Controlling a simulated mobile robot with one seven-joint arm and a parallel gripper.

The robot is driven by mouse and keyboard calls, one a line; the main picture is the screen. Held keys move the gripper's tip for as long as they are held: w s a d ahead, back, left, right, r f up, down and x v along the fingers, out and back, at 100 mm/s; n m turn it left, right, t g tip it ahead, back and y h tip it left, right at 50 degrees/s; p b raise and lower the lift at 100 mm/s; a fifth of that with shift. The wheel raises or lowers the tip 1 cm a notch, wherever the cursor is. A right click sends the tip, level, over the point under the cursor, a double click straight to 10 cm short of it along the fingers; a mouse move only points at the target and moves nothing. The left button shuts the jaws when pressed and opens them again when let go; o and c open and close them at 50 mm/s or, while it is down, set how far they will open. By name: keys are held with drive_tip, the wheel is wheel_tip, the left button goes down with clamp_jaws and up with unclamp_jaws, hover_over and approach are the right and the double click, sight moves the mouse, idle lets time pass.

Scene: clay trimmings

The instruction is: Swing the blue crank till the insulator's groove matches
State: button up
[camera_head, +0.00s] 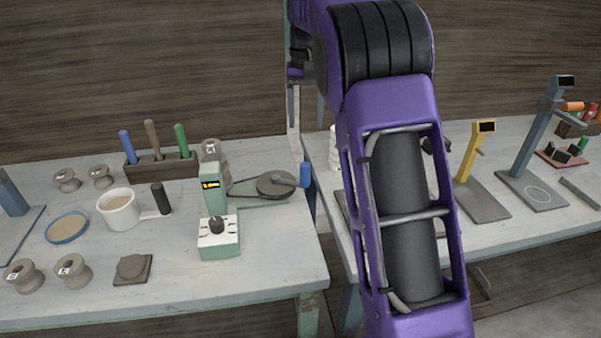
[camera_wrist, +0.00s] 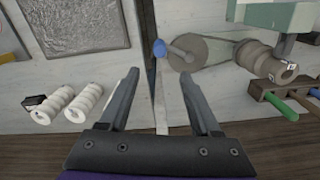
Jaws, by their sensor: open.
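The blue crank handle (camera_head: 305,174) stands at the rim of a grey wheel (camera_head: 276,184), near the right edge of the left table. A belt runs from the wheel towards a green machine (camera_head: 214,190) with a lit display and a black knob. A grooved insulator (camera_head: 210,148) with a label stands behind the machine; it also shows in the wrist view (camera_wrist: 262,60). I cannot make out any groove match. In the wrist view my gripper (camera_wrist: 159,76) is open and empty, with the blue handle (camera_wrist: 160,48) ahead, between its fingers' lines and apart from them.
A rack with coloured-handled tools (camera_head: 160,165) stands behind the machine. A cup (camera_head: 119,209), a blue-rimmed dish (camera_head: 67,227) and several loose insulators (camera_head: 73,271) lie left. A gap separates the tables. The right table bears a yellow stand (camera_head: 470,150) and two white grooved pieces (camera_wrist: 85,103).

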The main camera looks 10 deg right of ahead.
sight(305, 164)
wheel_tip(305, 164, down, 16)
drive_tip(key=b, duration=0.2)
drive_tip(key=shift+f+b, duration=0.25)
drive_tip(key=shift+b, duration=0.05)
clamp_jaws()
idle(1.3)
